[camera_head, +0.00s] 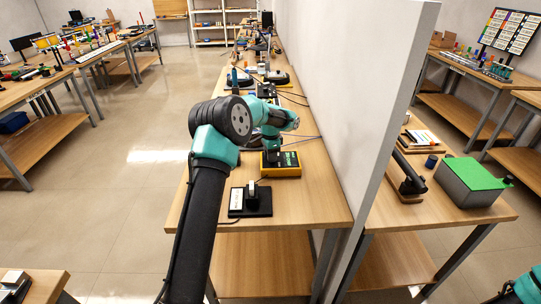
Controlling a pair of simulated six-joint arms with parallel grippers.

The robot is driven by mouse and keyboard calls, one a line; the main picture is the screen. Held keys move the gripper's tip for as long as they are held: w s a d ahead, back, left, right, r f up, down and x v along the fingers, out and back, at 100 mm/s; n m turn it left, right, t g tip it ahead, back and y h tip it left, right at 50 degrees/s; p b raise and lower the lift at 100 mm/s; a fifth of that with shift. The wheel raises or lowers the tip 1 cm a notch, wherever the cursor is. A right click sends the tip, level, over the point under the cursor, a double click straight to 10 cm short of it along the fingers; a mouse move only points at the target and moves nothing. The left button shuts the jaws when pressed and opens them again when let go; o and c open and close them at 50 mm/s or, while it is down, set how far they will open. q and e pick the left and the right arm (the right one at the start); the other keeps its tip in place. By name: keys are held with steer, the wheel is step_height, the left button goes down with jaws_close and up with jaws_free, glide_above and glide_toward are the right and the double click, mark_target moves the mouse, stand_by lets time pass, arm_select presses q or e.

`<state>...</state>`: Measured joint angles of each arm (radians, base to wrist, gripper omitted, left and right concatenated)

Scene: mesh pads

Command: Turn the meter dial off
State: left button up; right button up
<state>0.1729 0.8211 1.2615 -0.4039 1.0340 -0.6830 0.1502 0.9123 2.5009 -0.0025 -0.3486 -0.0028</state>
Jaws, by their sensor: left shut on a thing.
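The meter (289,171) is a yellow box with a dark upper face, on the wooden bench in the middle of the head view. My left arm reaches over the bench from below. My left gripper (271,155) points down on the meter's upper face and is shut at the dial. The dial itself is hidden by the gripper, so its setting cannot be read. My right gripper is out of view; only a teal part of my right arm shows at the lower right corner.
A black device with a white panel (236,199) stands in front of the meter. Cables and dark devices lie behind it. A tall white partition (365,110) borders the bench on the right. Beyond it stands a grey box with a green lid (473,172). The bench's front right is clear.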

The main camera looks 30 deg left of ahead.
arm_select(q)
steer(key=n, duration=1.1)
steer(key=shift+n, duration=0.4)
steer(key=o, duration=0.9)
steer(key=shift+r, duration=0.1)
step_height(320, 180, up, 17)
steer(key=shift+r, duration=0.15)
stand_by(0.5)
